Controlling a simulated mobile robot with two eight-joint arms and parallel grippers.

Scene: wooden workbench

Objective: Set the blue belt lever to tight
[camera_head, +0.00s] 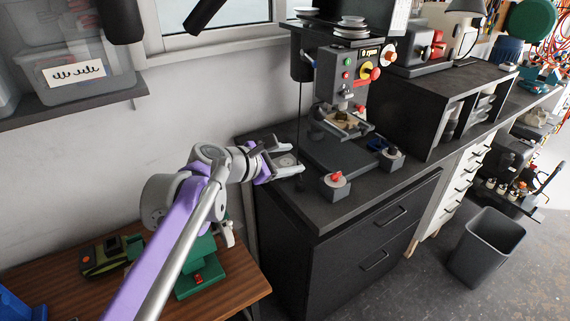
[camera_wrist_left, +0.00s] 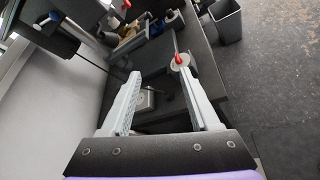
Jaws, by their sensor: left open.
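A blue lever (camera_head: 377,144) sits on a small dark block with a grey round top (camera_head: 391,154), at the right of the drill press base. I cannot read its setting. A red lever (camera_head: 337,177) stands on a similar block at the front of the bench; it also shows in the left wrist view (camera_wrist_left: 181,59). My left gripper (camera_head: 294,159) is open and empty, left of the red lever and well apart from the blue one. In the left wrist view the fingers (camera_wrist_left: 157,72) are spread with nothing between them. My right gripper is not in view.
The drill press (camera_head: 345,80) with colored buttons stands behind the levers on the black cabinet (camera_head: 330,255). A dark shelf unit (camera_head: 425,105) stands to the right. A grey bin (camera_head: 487,245) is on the floor. A wooden table (camera_head: 235,270) is at lower left.

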